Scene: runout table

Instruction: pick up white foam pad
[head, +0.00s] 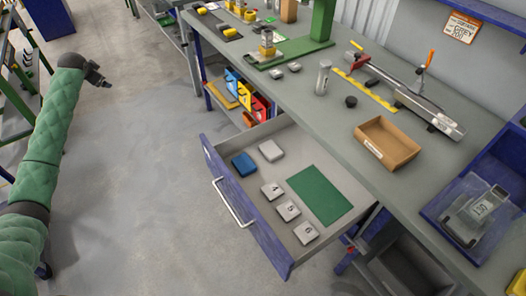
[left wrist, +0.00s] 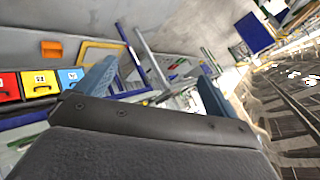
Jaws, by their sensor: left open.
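The open drawer (head: 225,172) holds a pale, whitish-grey pad (head: 271,151), which looks like the white foam pad. It lies flat at the back left of the drawer, beside a blue pad (head: 244,164). My left gripper (head: 100,79) is well left of the drawer, over the floor, open and empty. Its two spread fingers (left wrist: 155,90) show in the left wrist view, with no pad between them. I cannot make out the pad in that view. My right gripper is not in view.
The drawer also holds a green mat (head: 319,194) and numbered grey blocks (head: 288,211). A cardboard tray (head: 388,143) and a blue bin (head: 470,205) stand on the workbench (head: 300,92). The floor (head: 140,190) between my left arm and the drawer is clear.

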